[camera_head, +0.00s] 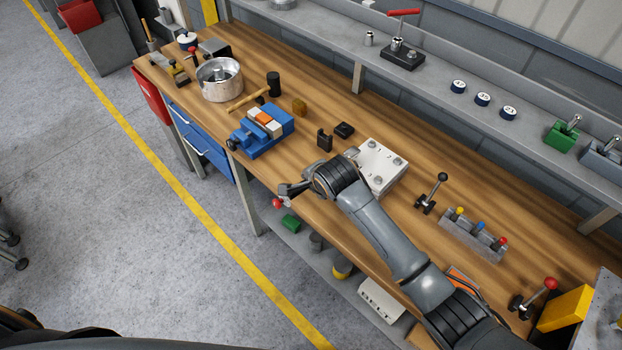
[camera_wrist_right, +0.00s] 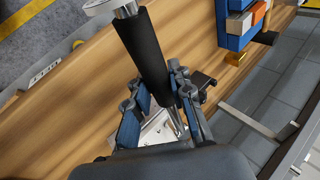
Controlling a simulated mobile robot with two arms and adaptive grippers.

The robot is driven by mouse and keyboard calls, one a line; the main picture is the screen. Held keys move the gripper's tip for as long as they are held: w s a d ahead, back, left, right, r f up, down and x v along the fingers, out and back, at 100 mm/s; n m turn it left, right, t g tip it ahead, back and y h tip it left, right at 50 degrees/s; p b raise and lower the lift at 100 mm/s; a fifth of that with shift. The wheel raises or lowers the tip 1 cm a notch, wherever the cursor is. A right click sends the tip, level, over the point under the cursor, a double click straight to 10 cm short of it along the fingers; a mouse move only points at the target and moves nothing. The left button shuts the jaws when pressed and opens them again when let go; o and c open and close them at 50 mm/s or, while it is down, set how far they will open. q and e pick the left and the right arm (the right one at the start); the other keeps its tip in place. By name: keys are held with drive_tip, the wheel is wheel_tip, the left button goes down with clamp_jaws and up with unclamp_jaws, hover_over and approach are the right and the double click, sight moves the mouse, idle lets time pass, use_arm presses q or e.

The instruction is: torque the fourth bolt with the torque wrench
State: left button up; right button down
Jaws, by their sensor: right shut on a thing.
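The light metal plate (camera_head: 384,163) with several bolts lies on the workbench in the head view. Part of it shows beneath the fingers in the right wrist view (camera_wrist_right: 153,132). My right gripper (camera_head: 296,188) is beside the plate, partly hidden by my wrist. In the right wrist view my right gripper (camera_wrist_right: 160,97) is shut around a tool with a black handle and silver ends, apparently the torque wrench (camera_wrist_right: 146,48). The tool's far end reaches toward the plate; whether it touches a bolt is hidden. My left gripper is not in view.
A blue vise (camera_head: 262,137) and a metal pot (camera_head: 219,80) stand farther left. Small black blocks (camera_head: 325,140) are close to the plate. A lever (camera_head: 432,193) and a rack with coloured knobs (camera_head: 472,237) stand right. A shelf (camera_head: 340,38) runs behind.

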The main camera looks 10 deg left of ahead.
drive_tip(key=shift+r+p, duration=0.8)
drive_tip(key=shift+r, duration=1.65)
